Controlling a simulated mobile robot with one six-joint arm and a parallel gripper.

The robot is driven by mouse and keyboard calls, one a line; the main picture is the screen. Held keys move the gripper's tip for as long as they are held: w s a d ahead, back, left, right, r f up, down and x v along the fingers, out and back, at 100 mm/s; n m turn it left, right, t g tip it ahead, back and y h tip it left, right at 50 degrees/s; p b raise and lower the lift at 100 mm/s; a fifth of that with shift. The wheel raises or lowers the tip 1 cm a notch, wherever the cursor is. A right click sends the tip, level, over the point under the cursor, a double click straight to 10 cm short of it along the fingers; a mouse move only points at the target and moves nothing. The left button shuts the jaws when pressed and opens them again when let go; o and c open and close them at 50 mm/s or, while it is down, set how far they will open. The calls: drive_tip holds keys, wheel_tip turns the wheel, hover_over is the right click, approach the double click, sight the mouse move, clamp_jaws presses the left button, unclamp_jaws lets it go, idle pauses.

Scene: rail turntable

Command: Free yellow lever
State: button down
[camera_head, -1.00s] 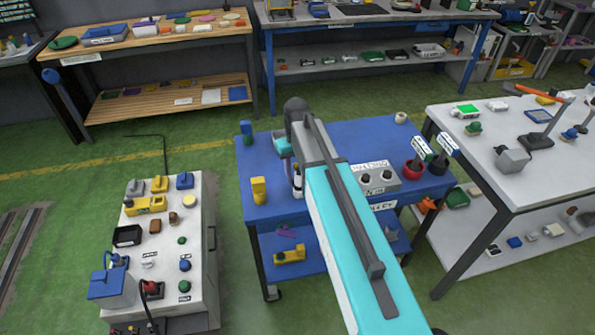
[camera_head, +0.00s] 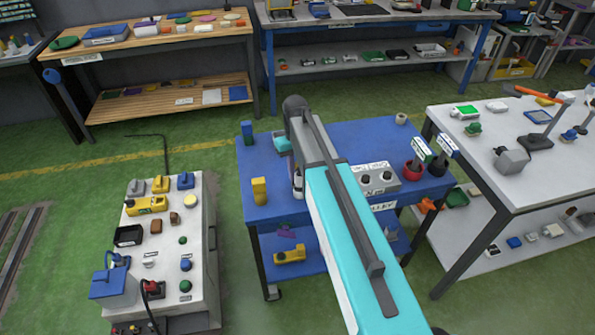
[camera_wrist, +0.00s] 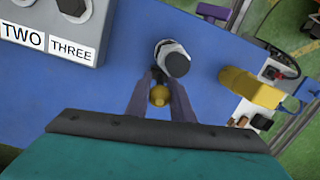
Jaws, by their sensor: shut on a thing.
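My gripper (camera_wrist: 164,82) is over the blue trolley top (camera_wrist: 120,95). Its two fingers are closed in on a short pale cylinder with a dark grey cap (camera_wrist: 177,65). A small yellow round part (camera_wrist: 159,95) shows between the fingers; I cannot tell what it belongs to. In the head view my arm hides most of the gripper, and a white part (camera_head: 297,183) shows beside it. On the grey console at left are a yellow labelled block (camera_head: 145,205) and a small yellow piece (camera_head: 160,184). I cannot tell which of these is the lever.
A white table (camera_head: 500,180) stands at right. Green floor is free between console and trolley.

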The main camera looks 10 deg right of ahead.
drive_tip(key=shift+w+g+p, duration=0.45)
drive_tip(key=shift+g+p, duration=0.15)
drive_tip(key=shift+g, duration=0.4)
drive_tip(key=c, duration=1.6)
unclamp_jaws()
drive_tip(key=shift+p+v, duration=1.9)
drive_tip(key=shift+v, duration=1.8)
